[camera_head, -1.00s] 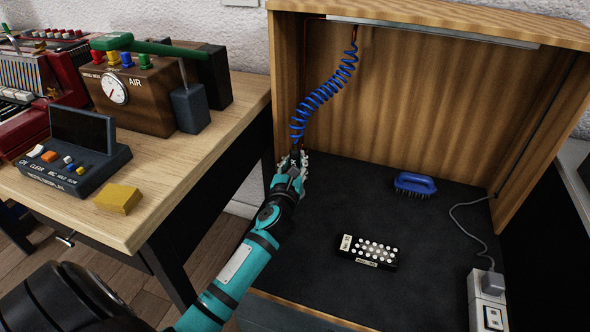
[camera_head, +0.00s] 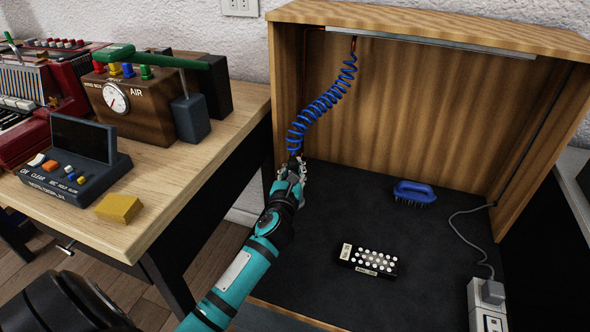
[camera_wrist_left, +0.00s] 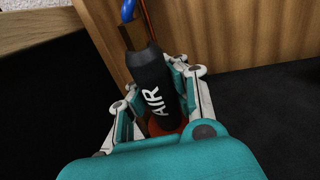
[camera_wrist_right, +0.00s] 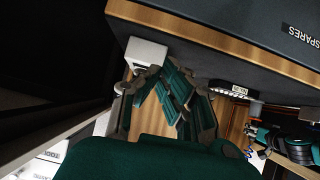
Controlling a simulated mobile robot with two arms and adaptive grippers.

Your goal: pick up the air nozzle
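The air nozzle (camera_wrist_left: 153,85) is a dark cylinder with white "AIR" lettering and a brass-coloured top, with orange-red at its lower end. It hangs from a coiled blue hose (camera_head: 323,105) at the left side of the wooden booth. My left gripper (camera_head: 291,168) is at the nozzle, with one finger along each side of it in the left wrist view (camera_wrist_left: 155,100). The fingers look closed against the nozzle body; the exact contact is partly hidden. My right gripper (camera_wrist_right: 172,82) appears only in its wrist view, its finger pads together and nothing between them.
The wooden booth (camera_head: 430,120) has a side wall close to the nozzle. Its dark floor holds a blue brush (camera_head: 414,192), a dotted block (camera_head: 368,260) and a power strip (camera_head: 488,308). The workbench (camera_head: 170,185) at left carries an air box (camera_head: 135,103) and a yellow block (camera_head: 119,208).

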